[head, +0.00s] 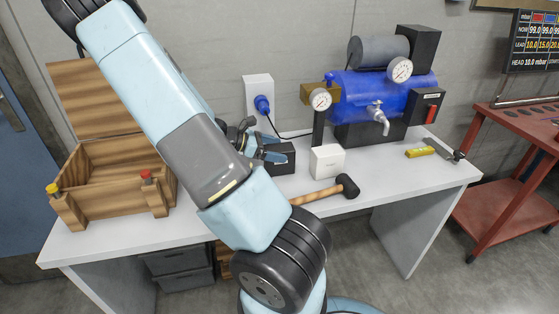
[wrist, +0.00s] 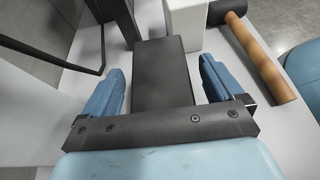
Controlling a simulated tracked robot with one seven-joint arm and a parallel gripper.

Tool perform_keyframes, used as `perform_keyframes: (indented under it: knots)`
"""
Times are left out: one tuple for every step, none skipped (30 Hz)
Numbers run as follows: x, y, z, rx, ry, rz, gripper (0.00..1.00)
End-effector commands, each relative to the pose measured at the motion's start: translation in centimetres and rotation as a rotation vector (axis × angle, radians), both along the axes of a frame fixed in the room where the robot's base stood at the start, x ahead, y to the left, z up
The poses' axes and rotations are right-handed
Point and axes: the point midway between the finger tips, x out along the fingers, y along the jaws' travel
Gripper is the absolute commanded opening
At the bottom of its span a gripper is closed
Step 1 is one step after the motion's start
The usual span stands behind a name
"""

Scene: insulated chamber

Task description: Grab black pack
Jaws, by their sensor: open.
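The black pack (head: 284,159) is a small dark box on the grey-white workbench, left of a white box. In the head view my arm and gripper cover part of it. In the wrist view the black pack (wrist: 164,75) lies between my two blue fingers, with a gap on each side. My gripper (head: 270,147) is open around the pack, fingers apart. It also shows in the wrist view (wrist: 163,80), and neither finger appears to touch the pack.
The white box (head: 327,161) and a mallet (head: 325,192) lie just right of the pack. A blue tank (head: 355,95) with gauges stands behind. An open wooden crate (head: 120,190) is at the left.

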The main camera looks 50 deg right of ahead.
Motion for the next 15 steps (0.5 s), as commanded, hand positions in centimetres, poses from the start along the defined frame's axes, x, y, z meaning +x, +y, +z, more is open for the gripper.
perform_keyframes:
  knots:
    - [-0.16, -0.21, -0.12, 0.000, 0.000, -0.001, 0.94]
    - [-0.20, -0.29, -0.15, 0.000, 0.000, 0.000, 0.94]
    - [-0.23, -0.35, -0.16, 0.000, 0.000, 0.000, 0.94]
    - [-0.24, -0.36, -0.17, 0.000, 0.000, 0.000, 0.94]
    - [-0.24, -0.36, -0.17, 0.000, 0.000, 0.000, 0.94]
    - [-0.24, -0.36, -0.17, 0.000, 0.000, 0.001, 0.94]
    - [-0.23, -0.35, -0.16, 0.000, 0.000, 0.000, 0.94]
    - [-0.23, -0.35, -0.16, 0.000, 0.000, 0.000, 0.94]
    - [-0.23, -0.35, -0.16, 0.000, 0.000, 0.000, 0.93]
    - [-0.23, -0.35, -0.16, 0.000, 0.000, 0.000, 0.90]
    - [-0.23, -0.34, -0.16, 0.000, 0.000, 0.000, 0.87]
    - [-0.23, -0.34, -0.15, 0.000, 0.000, 0.000, 0.83]
    - [-0.23, -0.34, -0.15, 0.000, 0.000, 0.000, 0.80]
    - [-0.23, -0.34, -0.15, 0.000, 0.000, 0.000, 0.77]
    - [-0.23, -0.34, -0.15, 0.000, 0.000, 0.000, 0.73]
